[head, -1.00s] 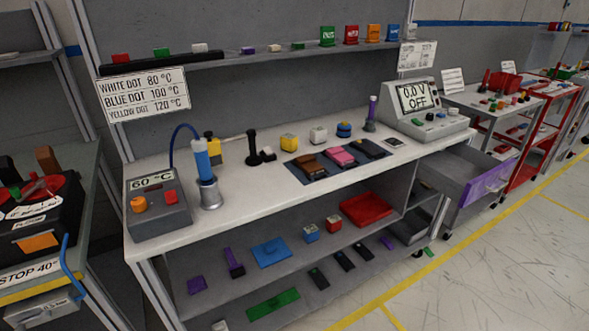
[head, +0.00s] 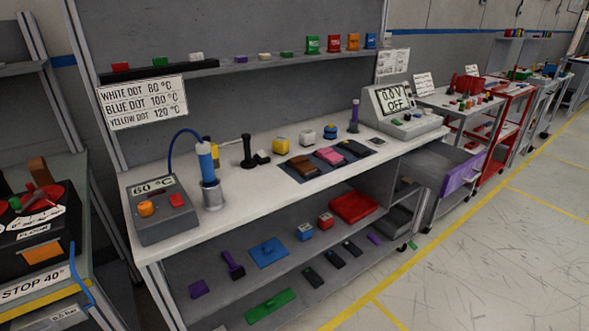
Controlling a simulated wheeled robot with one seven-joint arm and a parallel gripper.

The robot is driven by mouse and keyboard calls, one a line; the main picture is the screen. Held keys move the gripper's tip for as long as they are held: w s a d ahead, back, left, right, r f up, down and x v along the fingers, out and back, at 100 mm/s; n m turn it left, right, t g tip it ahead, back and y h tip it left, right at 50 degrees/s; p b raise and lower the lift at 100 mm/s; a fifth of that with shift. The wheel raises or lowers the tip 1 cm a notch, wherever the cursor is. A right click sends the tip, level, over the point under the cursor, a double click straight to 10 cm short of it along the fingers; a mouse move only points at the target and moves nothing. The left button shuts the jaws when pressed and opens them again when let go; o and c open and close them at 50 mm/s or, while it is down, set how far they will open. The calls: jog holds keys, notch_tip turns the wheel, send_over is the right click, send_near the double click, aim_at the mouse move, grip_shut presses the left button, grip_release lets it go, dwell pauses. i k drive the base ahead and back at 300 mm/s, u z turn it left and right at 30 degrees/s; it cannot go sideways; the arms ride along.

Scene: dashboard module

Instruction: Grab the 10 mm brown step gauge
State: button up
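No thing is legibly marked as a 10 mm step gauge. A brown block (head: 301,164) lies on a dark mat (head: 289,173) on the white bench, left of a pink one (head: 331,155) and a dark one (head: 354,148). Another brown piece (head: 38,170) stands upright on the left bench, behind a red round plate. I cannot tell from here whether either is the step gauge. My gripper is not in view.
The white bench (head: 250,207) also bears a 60 °C heater box (head: 162,207), a blue-topped tool in a metal stand (head: 208,175) and a meter reading OFF (head: 403,110). A grey drawer with a purple front (head: 462,174) stands open. The floor at right is clear.

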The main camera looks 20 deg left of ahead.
aim_at(301, 163)
jog(key=u, duration=0.05)
jog(key=i, duration=1)
jog(key=z, duration=0.05)
